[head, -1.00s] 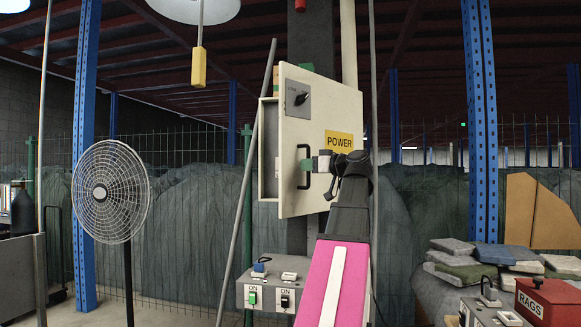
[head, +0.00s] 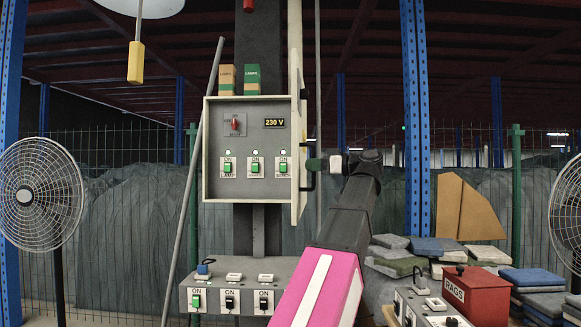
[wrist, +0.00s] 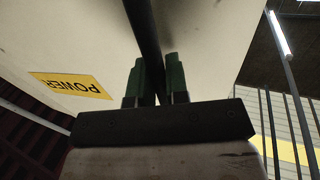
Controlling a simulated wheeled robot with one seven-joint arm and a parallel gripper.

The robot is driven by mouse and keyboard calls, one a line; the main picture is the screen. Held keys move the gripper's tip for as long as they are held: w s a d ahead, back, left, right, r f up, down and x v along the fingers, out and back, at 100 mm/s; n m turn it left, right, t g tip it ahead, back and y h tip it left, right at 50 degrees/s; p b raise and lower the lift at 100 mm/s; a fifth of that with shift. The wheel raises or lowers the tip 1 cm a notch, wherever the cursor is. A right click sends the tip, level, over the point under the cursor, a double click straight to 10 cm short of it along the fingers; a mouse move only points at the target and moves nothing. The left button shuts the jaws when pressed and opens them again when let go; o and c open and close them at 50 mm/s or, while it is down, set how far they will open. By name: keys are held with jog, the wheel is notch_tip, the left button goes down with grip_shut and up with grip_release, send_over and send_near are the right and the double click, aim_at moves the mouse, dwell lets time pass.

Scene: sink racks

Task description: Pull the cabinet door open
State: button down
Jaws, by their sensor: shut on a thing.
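The cabinet (head: 213,190) hangs on a dark post, and its inside panel with several green switches and a 230 V label is in plain view. Its door (head: 296,205) stands swung out on the right side, seen nearly edge-on in the head view. The black bar handle (head: 310,168) is on the door's outer face. My gripper (head: 318,165) is at the handle. In the wrist view, the green fingers (wrist: 158,80) are shut around the handle bar (wrist: 143,35), with the door face (wrist: 210,35) and its yellow POWER label behind. The label looks upside down there.
A control box (head: 226,290) with several switches sits below the cabinet. A leaning pole (head: 193,180) is at the left. A fan (head: 40,195) stands at far left, another (head: 568,205) at far right. A red RAGS box (head: 476,297) and stacked cloths (head: 460,251) lie at lower right.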

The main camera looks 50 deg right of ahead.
jog(key=s+d, duration=0.9)
jog(key=d, duration=0.3)
jog(key=shift+s+d, duration=0.2)
jog(key=shift+s, duration=0.05)
jog(key=c, duration=1.2)
grip_release()
jog(key=shift+o, duration=0.2)
jog(key=v, duration=1)
jog(key=shift+s, duration=0.35)
jog(key=shift+d, duration=0.1)
